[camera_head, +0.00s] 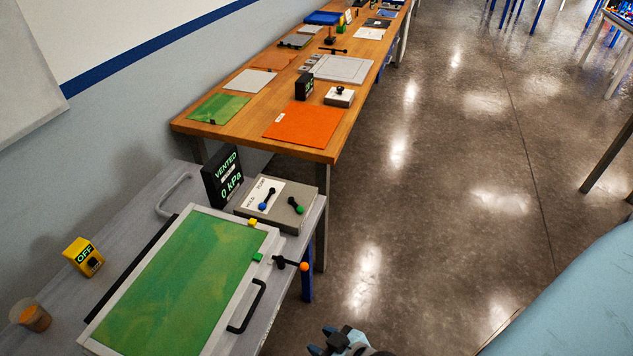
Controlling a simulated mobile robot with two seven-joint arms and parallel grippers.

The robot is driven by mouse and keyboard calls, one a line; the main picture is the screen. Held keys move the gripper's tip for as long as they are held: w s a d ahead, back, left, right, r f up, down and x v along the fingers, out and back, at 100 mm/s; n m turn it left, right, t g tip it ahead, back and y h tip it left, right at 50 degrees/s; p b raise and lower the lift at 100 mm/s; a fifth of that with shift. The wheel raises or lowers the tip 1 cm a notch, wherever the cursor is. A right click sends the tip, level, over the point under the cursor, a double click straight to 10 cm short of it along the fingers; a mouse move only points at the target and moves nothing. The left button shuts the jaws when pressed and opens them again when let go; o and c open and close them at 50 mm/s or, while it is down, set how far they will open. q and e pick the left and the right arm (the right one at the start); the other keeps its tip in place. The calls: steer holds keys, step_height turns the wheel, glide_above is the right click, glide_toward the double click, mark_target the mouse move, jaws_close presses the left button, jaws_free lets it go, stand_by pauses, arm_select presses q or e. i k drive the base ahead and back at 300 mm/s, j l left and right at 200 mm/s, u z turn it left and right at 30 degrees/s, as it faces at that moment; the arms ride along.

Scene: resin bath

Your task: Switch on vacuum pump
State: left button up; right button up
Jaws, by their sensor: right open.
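A yellow switch box (84,257) reading OFF, with a black knob on its face, stands at the left of the grey bench. A black display (223,177) behind the green panel reads VENTED and 0 kPa. A grey valve box (275,204) beside the display has a blue-tipped lever and a green-tipped lever. My right gripper (338,342) is open at the bottom edge, right of the bench and far from the yellow box. Much of it is cut off by the frame. My left gripper is out of view.
A pale-framed case with a green panel (190,280) and black handle covers most of the grey bench (150,215). An orange-tipped lever (290,263) sticks out at its right. A small cup (32,316) stands at front left. A wooden table (240,122) stands behind.

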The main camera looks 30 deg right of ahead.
mark_target(299, 208)
steer(key=z, duration=0.9)
steer(key=i+l+z, duration=0.2)
steer(key=z, duration=0.15)
steer(key=i+l+z, duration=0.15)
steer(key=i+z, duration=0.25)
steer(key=k, duration=0.05)
